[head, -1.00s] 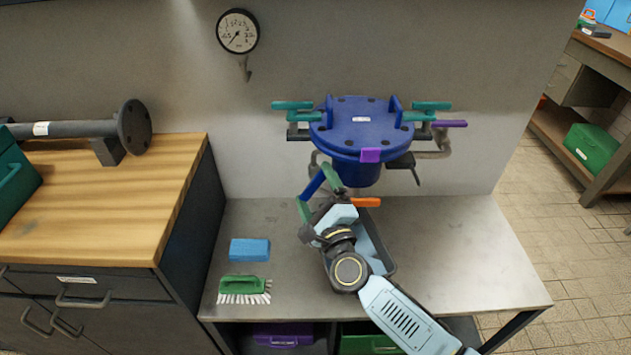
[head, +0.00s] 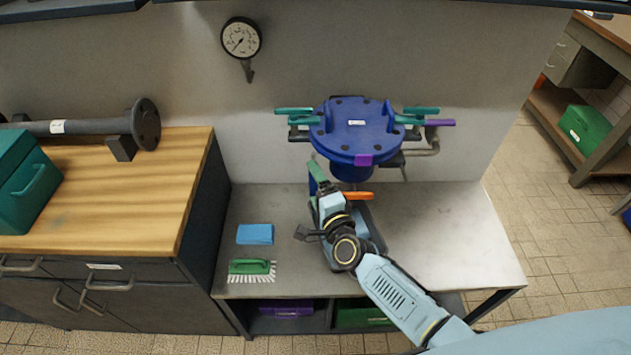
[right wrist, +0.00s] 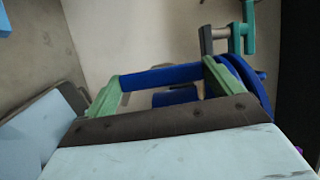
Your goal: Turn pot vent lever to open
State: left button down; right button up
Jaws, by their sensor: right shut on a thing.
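The blue pot (head: 356,130) with its bolted lid hangs at the back wall, with teal clamp handles (head: 294,112) at both sides. A purple lever (head: 440,122) sticks out at its right and an orange lever (head: 358,195) lies below it. My right gripper (head: 314,176), with green fingers, is below the pot's left side. It is shut on a blue bar (right wrist: 160,76), which spans between the fingertips in the right wrist view. I cannot tell for sure that this bar is the vent lever; its mounting is hidden. My left gripper is out of view.
A grey tray (head: 371,232) lies under my right arm on the metal bench (head: 455,225). A blue sponge (head: 255,234) and a green brush (head: 249,267) lie at the left. A gauge (head: 241,38) hangs on the wall. The bench's right side is clear.

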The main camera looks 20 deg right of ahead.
jog(key=shift+f, duration=0.1)
jog(key=o, duration=0.7)
jog(key=s+d, duration=0.1)
jog(key=s, duration=1.2)
jog(key=shift+s+d, duration=0.15)
jog(key=s+d+f+n+g, duration=0.1)
jog(key=s+f+n+g, duration=0.4)
jog(key=f, duration=0.8)
jog(key=s+d+f+n+g, duration=0.1)
jog(key=s+f+n+g, duration=0.35)
jog(key=f, duration=0.75)
jog(key=s+d+f+n+g, duration=0.2)
jog(key=s+f, duration=0.3)
jog(key=s, duration=0.4)
jog(key=s+d+f+n+g+h, duration=0.1)
jog(key=s+d+f+n+g, duration=0.1)
jog(key=s, duration=0.7)
jog(key=s+d+f+n+g+b, duration=0.1)
jog(key=s+d+f+n+g, duration=0.1)
jog(key=s+f+n, duration=0.3)
jog(key=s+f+g, duration=0.1)
jog(key=s+f, duration=0.2)
jog(key=shift+s+h, duration=0.4)
